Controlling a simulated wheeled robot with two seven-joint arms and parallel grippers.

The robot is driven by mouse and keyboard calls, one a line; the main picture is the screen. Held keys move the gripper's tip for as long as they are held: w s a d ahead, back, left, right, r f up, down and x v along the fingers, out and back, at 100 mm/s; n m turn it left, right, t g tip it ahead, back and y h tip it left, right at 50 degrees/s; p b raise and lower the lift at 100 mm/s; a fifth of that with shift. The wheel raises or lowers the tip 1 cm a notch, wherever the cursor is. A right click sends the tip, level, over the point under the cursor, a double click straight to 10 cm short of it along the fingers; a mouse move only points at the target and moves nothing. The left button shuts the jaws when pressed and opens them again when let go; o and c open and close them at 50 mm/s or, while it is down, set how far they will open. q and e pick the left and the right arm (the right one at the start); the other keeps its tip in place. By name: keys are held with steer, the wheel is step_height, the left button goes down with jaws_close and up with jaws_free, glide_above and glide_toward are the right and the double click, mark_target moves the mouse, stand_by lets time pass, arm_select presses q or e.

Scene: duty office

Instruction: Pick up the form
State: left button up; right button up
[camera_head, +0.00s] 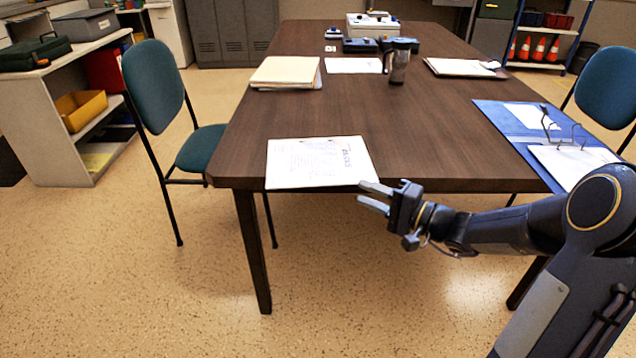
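The form, a white printed sheet (318,163), lies flat at the near left corner of the dark wooden table (430,140). Its near edge reaches the table's front edge and seems to stick out slightly past it. My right gripper (366,196) is in front of the table edge, by the sheet's near right corner. Its two fingers point left and are apart, with nothing between them. In this view I cannot tell whether a finger touches the sheet. My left gripper is not in view.
A blue ring binder (520,122) lies open at the table's right edge. A paper stack (286,72), a travel mug (397,66) and a clipboard (463,68) are further back. A green chair (160,95) stands left of the table. The middle of the tabletop is clear.

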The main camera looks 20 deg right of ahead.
mark_target(341, 184)
steer(key=x, duration=0.5)
steer(key=f+b+x, duration=0.1)
steer(key=x, duration=0.2)
steer(key=shift+w+d, duration=0.2)
steer(key=shift+d, duration=0.1)
jaws_close()
